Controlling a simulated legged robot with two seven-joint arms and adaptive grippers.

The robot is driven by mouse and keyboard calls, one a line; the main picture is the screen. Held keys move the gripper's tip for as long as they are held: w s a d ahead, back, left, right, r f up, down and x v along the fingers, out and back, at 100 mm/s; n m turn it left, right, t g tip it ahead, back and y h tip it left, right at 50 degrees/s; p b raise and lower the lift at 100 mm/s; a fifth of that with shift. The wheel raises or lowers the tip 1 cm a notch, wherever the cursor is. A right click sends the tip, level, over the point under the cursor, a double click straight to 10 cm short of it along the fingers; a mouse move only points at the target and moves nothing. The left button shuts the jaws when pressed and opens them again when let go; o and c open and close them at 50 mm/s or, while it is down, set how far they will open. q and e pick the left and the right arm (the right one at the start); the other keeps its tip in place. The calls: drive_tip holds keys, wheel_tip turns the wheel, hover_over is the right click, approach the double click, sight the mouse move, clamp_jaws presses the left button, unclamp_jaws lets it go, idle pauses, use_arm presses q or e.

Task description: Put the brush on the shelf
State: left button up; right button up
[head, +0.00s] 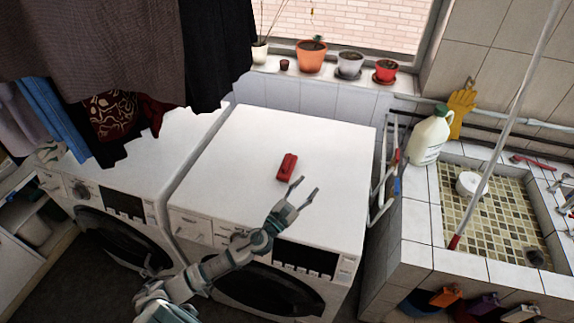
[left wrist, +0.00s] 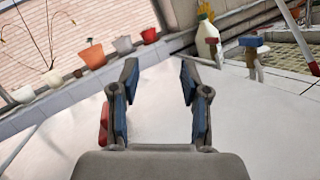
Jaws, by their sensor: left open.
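The brush appears to be the small red object (head: 287,167) lying on the white top of the right-hand washing machine (head: 240,140). In the left wrist view, a red piece (left wrist: 104,125) shows beside the left finger, which partly hides it. My left gripper (head: 306,187) is open and empty above the machine top, just right of and nearer than the red object. Its two fingers also show spread apart in the left wrist view (left wrist: 158,72). An open shelf unit (head: 35,225) stands at the far left. My right gripper is not seen.
Flowerpots (head: 311,57) line the window ledge behind. Dark clothes (head: 210,50) hang over the left machine. A white drying rack (head: 385,170), a jug (head: 429,137) and the tiled sink (head: 418,218) stand right. The machine top around the red object is clear.

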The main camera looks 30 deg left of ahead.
sight(284, 170)
use_arm(q)
drive_tip(key=s+a+f+n+g+y, duration=0.1)
drive_tip(key=a+f+n+y, duration=0.1)
drive_tip(key=a+n, duration=0.1)
drive_tip(key=s+a+f+n+g+y, duration=0.1)
drive_tip(key=s+a+f+n+y, duration=0.1)
drive_tip(key=a+n+y, duration=0.1)
drive_tip(key=s+a+f+n+y, duration=0.2)
drive_tip(key=a+n+y, duration=0.1)
drive_tip(key=shift+s+f+n+g+p, duration=0.15)
drive_tip(key=shift+s+n+g+p, duration=0.1)
drive_tip(key=shift+n+g+p, duration=0.15)
drive_tip(key=x, duration=1.1)
drive_tip(key=shift+w+a+p, duration=0.1)
drive_tip(key=shift+w+p, duration=0.1)
drive_tip(key=shift+p, duration=0.15)
drive_tip(key=x, duration=0.5)
drive_tip(key=shift+w+a+f, duration=0.3)
drive_tip(key=shift+a, duration=0.05)
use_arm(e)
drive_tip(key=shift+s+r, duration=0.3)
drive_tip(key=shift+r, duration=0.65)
use_arm(q)
drive_tip(key=shift+s, duration=0.1)
drive_tip(key=shift+c, duration=0.3)
clamp_jaws()
